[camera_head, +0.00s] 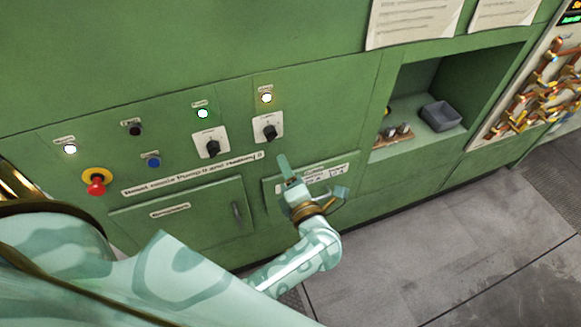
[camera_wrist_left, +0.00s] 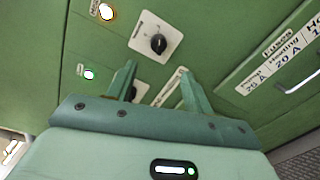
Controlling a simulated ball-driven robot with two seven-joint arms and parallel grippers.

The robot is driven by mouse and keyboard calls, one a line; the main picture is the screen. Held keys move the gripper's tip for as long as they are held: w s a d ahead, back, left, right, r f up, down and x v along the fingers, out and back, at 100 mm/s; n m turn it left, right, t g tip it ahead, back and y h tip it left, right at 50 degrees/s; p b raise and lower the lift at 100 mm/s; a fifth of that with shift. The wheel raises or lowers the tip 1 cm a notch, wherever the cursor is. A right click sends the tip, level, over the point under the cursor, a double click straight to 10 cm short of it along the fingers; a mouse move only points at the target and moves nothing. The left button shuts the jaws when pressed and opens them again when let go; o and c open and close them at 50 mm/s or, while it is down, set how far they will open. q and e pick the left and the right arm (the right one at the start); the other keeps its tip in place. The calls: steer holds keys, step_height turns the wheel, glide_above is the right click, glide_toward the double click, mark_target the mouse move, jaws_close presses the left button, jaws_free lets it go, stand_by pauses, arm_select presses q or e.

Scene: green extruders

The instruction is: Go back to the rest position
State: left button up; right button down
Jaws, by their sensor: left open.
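My left gripper (camera_head: 312,178) is in front of the green cabinet (camera_head: 300,95), just below and right of the right black rotary knob (camera_head: 269,131). In the left wrist view its two green fingers (camera_wrist_left: 157,72) stand apart with nothing between them. The right knob (camera_wrist_left: 158,44) is beyond the fingertips, and another knob (camera_wrist_left: 132,93) is partly hidden behind the left finger. No contact with either knob is clear. My right gripper is in neither view.
A red emergency button (camera_head: 96,187), a blue button (camera_head: 153,162) and lit white lamps (camera_head: 203,113) are on the panel. A handled door (camera_head: 185,215) is below. The grey floor (camera_head: 440,240) there is clear.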

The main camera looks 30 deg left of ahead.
arm_select(q)
steer(key=w+d+m+t+h, duration=0.4)
steer(key=d+m+t+h, duration=0.25)
steer(key=m, duration=0.45)
steer(key=d+f+m+h+b, duration=0.2)
steer(key=d+f+m+h, duration=0.15)
steer(key=f+m, duration=0.4)
steer(key=s+d+f+m+g+h+b, duration=0.1)
steer(key=s+f+m+g+h+b, duration=0.3)
steer(key=f, duration=0.7)
steer(key=s+f+m+g+h+p, duration=0.15)
steer(key=s+f+m, duration=0.4)
steer(key=f, duration=0.55)
steer(key=s+a+f+m+g+y+b, duration=0.1)
steer(key=s+a+f+m+g+b, duration=0.2)
steer(key=s+f, duration=1.1)
steer(key=s+a+f+m+g+y+b, duration=0.1)
steer(key=s+a+f+m+g+b, duration=0.3)
steer(key=s, duration=1.5)
steer(key=a+f+g+b, duration=0.4)
steer(key=a+f, duration=0.3)
steer(key=f, duration=0.2)
steer(key=shift+s+f+g, duration=0.25)
steer(key=shift+f+g, duration=0.15)
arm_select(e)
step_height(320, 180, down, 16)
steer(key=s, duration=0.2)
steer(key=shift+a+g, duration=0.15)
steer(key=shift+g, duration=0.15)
